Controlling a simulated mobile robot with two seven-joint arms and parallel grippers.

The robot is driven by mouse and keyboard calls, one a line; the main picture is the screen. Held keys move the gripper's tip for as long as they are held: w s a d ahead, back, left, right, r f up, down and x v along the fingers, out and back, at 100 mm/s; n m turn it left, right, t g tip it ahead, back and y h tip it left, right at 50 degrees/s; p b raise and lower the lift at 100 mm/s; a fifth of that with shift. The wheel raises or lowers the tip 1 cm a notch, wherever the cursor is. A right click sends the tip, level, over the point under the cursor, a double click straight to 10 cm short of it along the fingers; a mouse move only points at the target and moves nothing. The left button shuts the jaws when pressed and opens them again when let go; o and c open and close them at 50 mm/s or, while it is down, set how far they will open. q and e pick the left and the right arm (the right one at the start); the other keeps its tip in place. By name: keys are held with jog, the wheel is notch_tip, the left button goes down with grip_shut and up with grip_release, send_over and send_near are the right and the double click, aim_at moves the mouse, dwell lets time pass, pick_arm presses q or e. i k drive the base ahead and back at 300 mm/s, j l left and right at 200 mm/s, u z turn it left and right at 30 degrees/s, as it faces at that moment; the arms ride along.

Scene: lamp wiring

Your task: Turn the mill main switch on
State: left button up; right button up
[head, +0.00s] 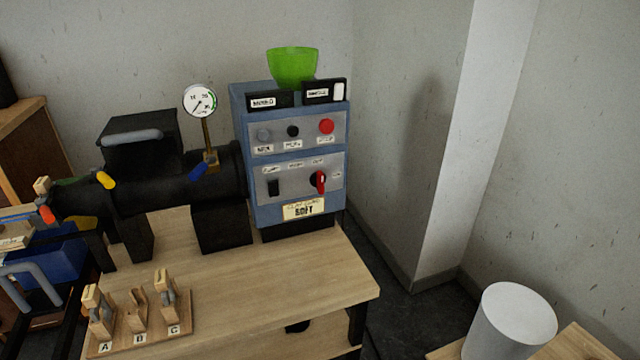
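The mill's blue control box (240,150) stands at the back right of the wooden table. On its lower panel a red rotary handle (320,181) on a dark round base stands roughly upright; it looks like the main switch, but the small labels around it are too blurred to read. The upper panel has a grey round piece (264,135), a black knob (292,131) and a red button (326,126). Neither gripper shows in the head view.
A black machine barrel (165,185) with a gauge (200,101) adjoins the box's left side. A green bowl (292,66) sits on top. A rack (137,325) marked A, B, C is at the front left. A white cylinder (510,320) stands right. The front right tabletop is clear.

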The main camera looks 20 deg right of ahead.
aim_at(318, 179)
jog(key=i+l+z, duration=0.1)
jog(key=z, duration=1.55)
jog(key=i+j, duration=0.25)
jog(key=i, duration=0.1)
